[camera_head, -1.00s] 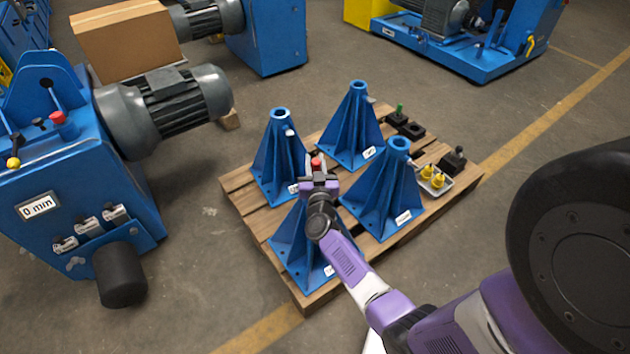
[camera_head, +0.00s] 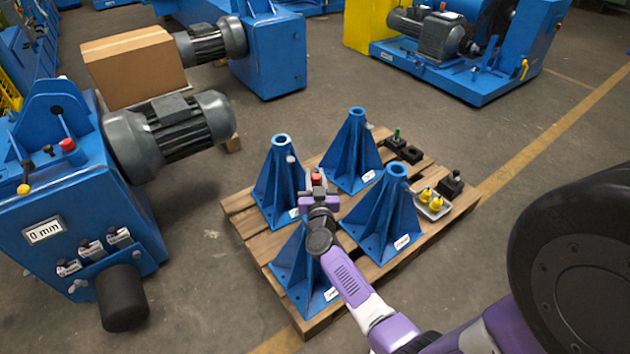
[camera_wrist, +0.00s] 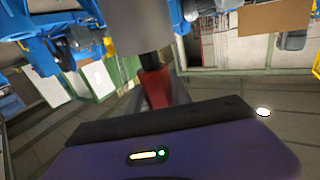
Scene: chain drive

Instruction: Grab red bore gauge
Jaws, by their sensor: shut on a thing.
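The red bore gauge (camera_head: 317,179) shows as a small red piece at the tip of my gripper (camera_head: 318,195), above the pallet and among the blue stands. In the wrist view the red part (camera_wrist: 156,86) stands up past the dark edge of my gripper, with a black neck and a wide grey cylinder (camera_wrist: 140,24) above it. My gripper is shut on it. The fingertips are mostly hidden in both views, and the lower end of the gauge is hidden.
Several blue conical stands (camera_head: 357,150) stand on a wooden pallet (camera_head: 243,212). A tray with yellow pieces (camera_head: 433,204) and small black blocks (camera_head: 451,184) lie at its right. A blue machine labelled 0 mm (camera_head: 80,215) stands at left. Grey floor is open around the pallet.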

